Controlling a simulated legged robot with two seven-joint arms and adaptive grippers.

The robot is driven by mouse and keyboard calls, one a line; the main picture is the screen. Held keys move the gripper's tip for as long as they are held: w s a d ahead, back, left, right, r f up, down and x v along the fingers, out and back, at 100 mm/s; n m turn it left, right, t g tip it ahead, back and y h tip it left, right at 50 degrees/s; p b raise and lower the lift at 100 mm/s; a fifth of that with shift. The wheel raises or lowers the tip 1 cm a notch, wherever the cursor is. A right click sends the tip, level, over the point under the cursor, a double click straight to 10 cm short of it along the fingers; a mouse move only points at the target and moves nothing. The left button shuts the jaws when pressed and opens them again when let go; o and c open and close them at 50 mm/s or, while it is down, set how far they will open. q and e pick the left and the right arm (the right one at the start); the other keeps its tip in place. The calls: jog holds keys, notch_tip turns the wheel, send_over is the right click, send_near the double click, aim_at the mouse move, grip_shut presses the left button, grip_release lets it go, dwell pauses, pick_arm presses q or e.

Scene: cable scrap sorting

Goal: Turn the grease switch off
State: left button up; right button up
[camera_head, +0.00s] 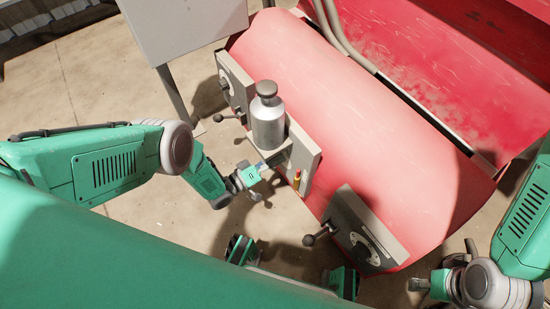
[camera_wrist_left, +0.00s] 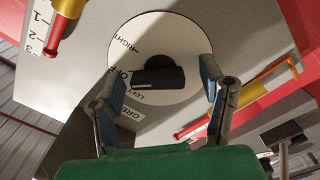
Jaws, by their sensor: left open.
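The grease switch is a black rotary knob (camera_wrist_left: 160,79) on a white round dial marked RIGHT, OFF and LEFT in the left wrist view. A partly covered label below starts with "GRE". The knob lies nearly level, and its white line is at its left part, near the OFF and LEFT marks. My left gripper (camera_wrist_left: 157,84) is open, with one blue-padded finger on each side of the knob; contact is not clear. In the head view my left gripper (camera_head: 264,172) is at the panel below the silver canister, where the knob cannot be made out. My right gripper (camera_head: 420,284) is low at the right, its fingers unclear.
The silver canister (camera_head: 267,118) stands just above my left gripper. Lever handles (camera_head: 320,235) and (camera_head: 232,117) stick out from dial plates on the red machine (camera_head: 380,150). A red and yellow fitting (camera_wrist_left: 205,125) lies close to the right finger. Concrete floor (camera_head: 110,90) is open at left.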

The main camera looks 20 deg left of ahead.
pick_arm(q)
jog(key=v, duration=1.2)
jog(key=shift+f, duration=0.1)
jog(key=shift+w, duration=0.1)
jog(key=s+a+r+m+g+y, duration=0.2)
jog(key=s+a+r+g+y, duration=0.1)
jog(key=s+r+g+y, duration=0.55)
jog(key=s+a+r+m+g+y, duration=0.25)
jog(key=s+a+r+g, duration=0.2)
jog(key=s+r, duration=0.5)
notch_tip(320, 180, up, 15)
jog(key=p, duration=1.8)
jog(key=shift+s+d+n+g, duration=0.3)
jog(key=shift+s+d+n, duration=0.05)
jog(key=shift+s+d, duration=0.1)
